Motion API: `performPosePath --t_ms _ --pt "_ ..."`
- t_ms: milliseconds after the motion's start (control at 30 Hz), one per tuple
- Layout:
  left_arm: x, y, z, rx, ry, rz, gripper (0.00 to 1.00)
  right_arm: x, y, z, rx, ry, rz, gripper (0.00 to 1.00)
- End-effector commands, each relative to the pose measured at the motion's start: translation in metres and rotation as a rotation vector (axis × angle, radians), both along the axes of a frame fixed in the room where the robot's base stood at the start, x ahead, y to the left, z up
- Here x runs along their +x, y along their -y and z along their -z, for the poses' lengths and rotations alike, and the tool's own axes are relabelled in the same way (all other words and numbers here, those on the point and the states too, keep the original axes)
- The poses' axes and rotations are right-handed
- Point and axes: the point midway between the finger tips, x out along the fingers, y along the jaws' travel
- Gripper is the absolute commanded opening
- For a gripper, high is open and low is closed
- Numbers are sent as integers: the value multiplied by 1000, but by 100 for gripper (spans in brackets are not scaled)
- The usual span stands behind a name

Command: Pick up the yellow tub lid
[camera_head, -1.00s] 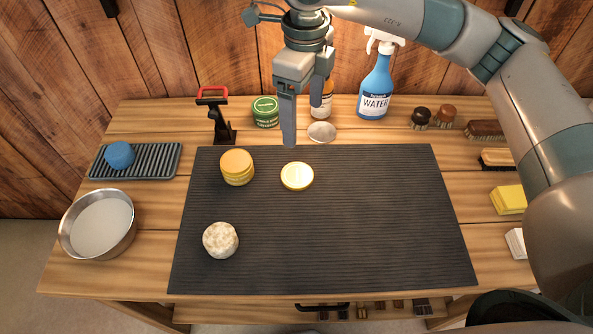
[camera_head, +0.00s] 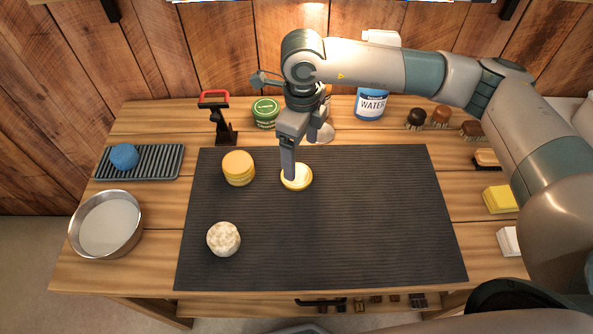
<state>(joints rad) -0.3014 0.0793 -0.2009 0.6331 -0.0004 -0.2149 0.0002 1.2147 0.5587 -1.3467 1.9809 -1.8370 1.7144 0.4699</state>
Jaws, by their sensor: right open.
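The yellow tub lid (camera_head: 298,184) is a flat yellow disc with a paler top, lying on the dark ribbed mat (camera_head: 350,235). My right gripper (camera_head: 289,176) points down at the lid, with its visible finger over the lid's left part. Its jaws are open, though from this angle the fingers overlap and I cannot tell whether they touch the lid. A yellow tub (camera_head: 238,169) stands to the left of the lid on the mat. My left gripper is not in view.
A speckled whitish round (camera_head: 223,239) sits on the mat's left. A metal bowl (camera_head: 106,224) is at left. The mat's right half is clear.

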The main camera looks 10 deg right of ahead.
Motion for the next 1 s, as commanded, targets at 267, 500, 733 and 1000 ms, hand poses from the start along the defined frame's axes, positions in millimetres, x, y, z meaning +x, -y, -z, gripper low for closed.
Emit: performPosePath --t_ms 267,500,733,1000 --pt "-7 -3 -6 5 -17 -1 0 0 0 20 -1 -1 -1 82" --pt "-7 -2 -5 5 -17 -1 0 0 0 20 -1 -1 -1 82" --pt "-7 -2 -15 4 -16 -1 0 -1 -2 26 0 -3 0 82" --pt "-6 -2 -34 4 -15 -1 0 -1 -6 58 -1 -3 0 82"
